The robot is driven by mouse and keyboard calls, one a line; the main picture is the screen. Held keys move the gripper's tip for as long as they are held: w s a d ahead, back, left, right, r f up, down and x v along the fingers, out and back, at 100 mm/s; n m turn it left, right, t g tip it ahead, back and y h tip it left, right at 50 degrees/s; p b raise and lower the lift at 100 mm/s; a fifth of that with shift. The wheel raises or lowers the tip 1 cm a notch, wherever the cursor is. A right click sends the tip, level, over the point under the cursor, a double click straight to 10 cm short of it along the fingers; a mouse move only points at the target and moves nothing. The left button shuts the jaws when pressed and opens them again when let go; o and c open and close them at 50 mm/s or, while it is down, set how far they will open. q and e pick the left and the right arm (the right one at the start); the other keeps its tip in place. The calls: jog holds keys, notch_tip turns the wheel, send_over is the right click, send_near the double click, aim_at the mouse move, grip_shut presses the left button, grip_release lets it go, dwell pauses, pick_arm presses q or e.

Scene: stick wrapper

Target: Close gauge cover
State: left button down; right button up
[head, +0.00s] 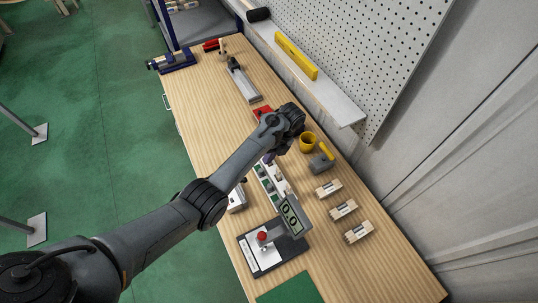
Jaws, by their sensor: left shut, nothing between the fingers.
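A gauge-like device with a tilted digital display (290,214) reading about 0.0 stands on the workbench (340,275). Beside it is a dark base with a white plate and a red knob (262,236). A white strip-like unit with green patches (270,184) runs from the display toward my gripper. I cannot make out which part is the gauge cover, or its position. My left arm crosses from the lower left; its gripper (269,158) points down near the far end of the strip, shut and empty. The wrist and forearm hide part of the bench. My right gripper is not in view.
A yellow cup (307,141) and a grey block with a yellow handle (321,162) stand right of the wrist. Several small labelled blocks (343,209) lie at the right. A white box (237,199) is partly behind my forearm. A pegboard wall bounds the right.

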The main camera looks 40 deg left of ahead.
pick_arm(q)
jog(key=s+a+f+p, duration=0.3)
jog(key=s+f, duration=0.3)
jog(key=shift+p, duration=0.3)
jog(key=shift+w, duration=0.1)
dwell(0.3)
